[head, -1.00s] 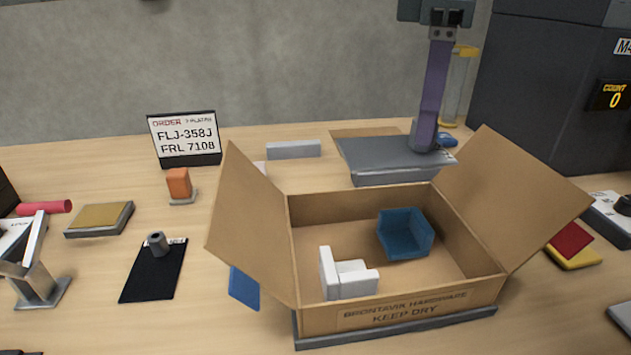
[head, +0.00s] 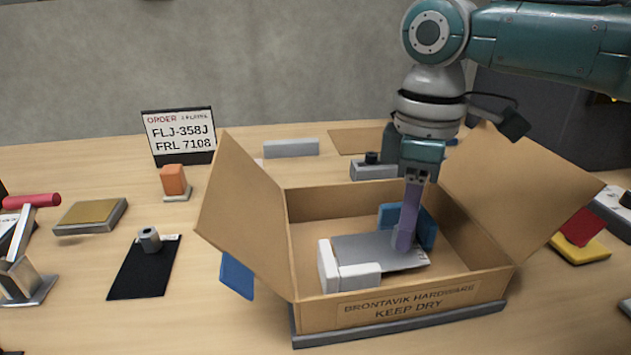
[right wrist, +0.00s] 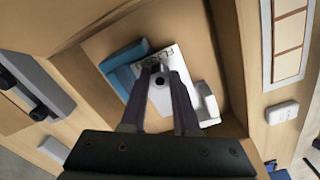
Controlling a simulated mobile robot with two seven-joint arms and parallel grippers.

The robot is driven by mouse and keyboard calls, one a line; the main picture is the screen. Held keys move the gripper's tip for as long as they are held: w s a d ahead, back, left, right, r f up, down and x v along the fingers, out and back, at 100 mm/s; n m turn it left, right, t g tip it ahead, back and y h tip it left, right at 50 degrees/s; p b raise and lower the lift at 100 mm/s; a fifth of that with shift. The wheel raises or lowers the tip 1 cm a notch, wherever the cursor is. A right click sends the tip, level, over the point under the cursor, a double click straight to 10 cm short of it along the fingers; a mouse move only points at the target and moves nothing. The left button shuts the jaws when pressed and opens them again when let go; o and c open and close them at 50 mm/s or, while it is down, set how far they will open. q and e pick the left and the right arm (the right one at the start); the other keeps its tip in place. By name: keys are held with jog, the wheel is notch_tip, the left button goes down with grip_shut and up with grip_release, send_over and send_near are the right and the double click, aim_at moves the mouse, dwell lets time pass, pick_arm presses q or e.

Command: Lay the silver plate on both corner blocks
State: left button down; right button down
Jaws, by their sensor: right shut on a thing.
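The silver plate (head: 365,246) is inside the cardboard box, low between the two corner blocks. My right gripper (head: 405,240) is shut on it near its right side. The white corner block (head: 350,277) is at the plate's front left. The blue corner block (head: 427,228) is behind the plate at the right, partly hidden by my fingers. In the right wrist view the plate (right wrist: 180,62) lies between the blue block (right wrist: 122,72) and the white block (right wrist: 207,98), with my fingertips (right wrist: 160,78) over it. I cannot tell whether it rests on both blocks. My left gripper is out of view.
The open box (head: 400,300) has flaps spread left (head: 240,215) and right (head: 540,195). A grey fixture with a black knob (head: 372,170) stands behind it. A black mat (head: 140,275) and an order sign (head: 180,135) are to the left.

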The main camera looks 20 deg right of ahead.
jog(key=c, duration=0.7)
grip_release()
jog(key=shift+f, duration=0.1)
jog(key=shift+o, duration=0.2)
notch_tip(320, 180, up, 12)
jog(key=p, duration=0.2)
jog(key=shift+r, duration=0.2)
